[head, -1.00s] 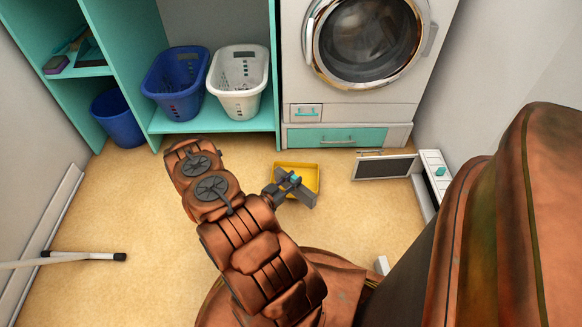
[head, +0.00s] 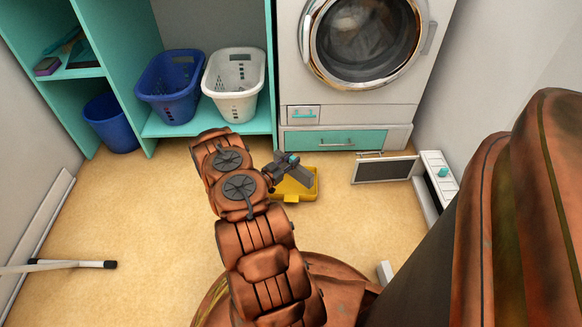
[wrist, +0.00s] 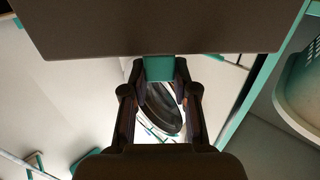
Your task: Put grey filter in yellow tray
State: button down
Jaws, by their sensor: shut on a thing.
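My gripper (head: 287,162) is shut on the small teal handle of the grey filter (head: 299,175). In the wrist view the teal handle (wrist: 160,68) sits between the fingertips, and the filter's broad dark grey body (wrist: 155,25) fills the top. The yellow tray (head: 300,196) stands on the floor in front of the washing machine. In the head view the filter overlaps the tray's back and left part. I cannot tell whether it touches the tray or hangs above it. The tray's back left is hidden by the filter and gripper.
A washing machine (head: 365,95) with a teal drawer (head: 330,143) stands behind the tray. A framed dark panel (head: 385,170) lies to the right, beside a white unit with a teal knob (head: 437,180). Blue (head: 172,88) and white (head: 235,85) baskets sit on the low shelf.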

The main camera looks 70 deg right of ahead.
notch_tip(320, 180, down, 3)
jog(key=shift+r+b, duration=0.1)
jog(key=shift+b, duration=0.45)
jog(key=shift+f, duration=0.6)
jog(key=c, duration=0.9)
grip_release()
jog(key=shift+r, duration=0.1)
jog(key=shift+r, duration=0.6)
jog(key=p+v, duration=0.5)
jog(key=v, duration=0.7)
